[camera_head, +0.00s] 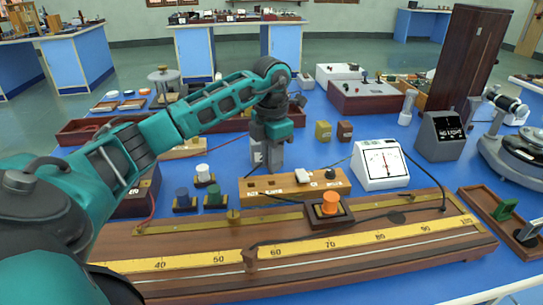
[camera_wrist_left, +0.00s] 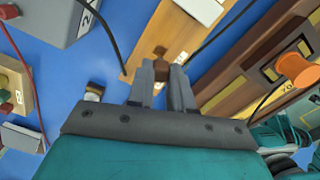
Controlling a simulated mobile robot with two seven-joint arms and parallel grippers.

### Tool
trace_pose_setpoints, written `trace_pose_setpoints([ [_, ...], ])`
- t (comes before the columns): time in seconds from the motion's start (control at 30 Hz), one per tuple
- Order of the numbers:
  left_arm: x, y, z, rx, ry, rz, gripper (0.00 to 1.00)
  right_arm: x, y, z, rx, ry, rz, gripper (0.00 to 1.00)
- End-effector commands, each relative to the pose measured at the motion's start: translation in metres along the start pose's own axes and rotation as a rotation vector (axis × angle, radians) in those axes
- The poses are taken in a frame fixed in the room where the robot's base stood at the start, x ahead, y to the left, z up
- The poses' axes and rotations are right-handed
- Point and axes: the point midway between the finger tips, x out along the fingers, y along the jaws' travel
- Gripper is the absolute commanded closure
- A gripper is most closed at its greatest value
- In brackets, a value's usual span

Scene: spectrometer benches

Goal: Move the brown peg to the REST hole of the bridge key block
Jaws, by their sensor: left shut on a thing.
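My left gripper (camera_head: 268,166) reaches down over the left part of the bridge key block (camera_head: 312,185), a light wood strip with small white labels. In the left wrist view its fingers (camera_wrist_left: 163,82) are shut on the brown peg (camera_wrist_left: 160,71). The block (camera_wrist_left: 152,42) lies directly beyond and below the fingertips. I cannot tell whether the peg's lower end is in a hole or above the wood, and I cannot read the REST label. In the head view the peg is hidden by the gripper. My right gripper is not in view.
A white knob (camera_head: 302,175) and a black knob (camera_head: 330,174) stand on the block's right part. In front lies the long metre bridge (camera_head: 370,240) with an orange knob (camera_head: 330,201) on a dark holder. A white meter (camera_head: 380,165) stands right; cables run nearby.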

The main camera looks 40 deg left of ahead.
Motion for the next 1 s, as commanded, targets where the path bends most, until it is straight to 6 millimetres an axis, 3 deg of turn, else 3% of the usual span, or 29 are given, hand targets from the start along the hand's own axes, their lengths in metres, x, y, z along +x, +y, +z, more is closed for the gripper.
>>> trace_pose_setpoints([
  [0.6, 0.037, 0.0, 0.0, -0.001, 0.001, 0.0, 1.0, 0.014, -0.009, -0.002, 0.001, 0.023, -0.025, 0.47],
  [1.0, 0.04, 0.0, 0.0, -0.001, 0.0, 0.0, 1.0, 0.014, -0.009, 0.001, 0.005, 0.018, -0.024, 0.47],
])
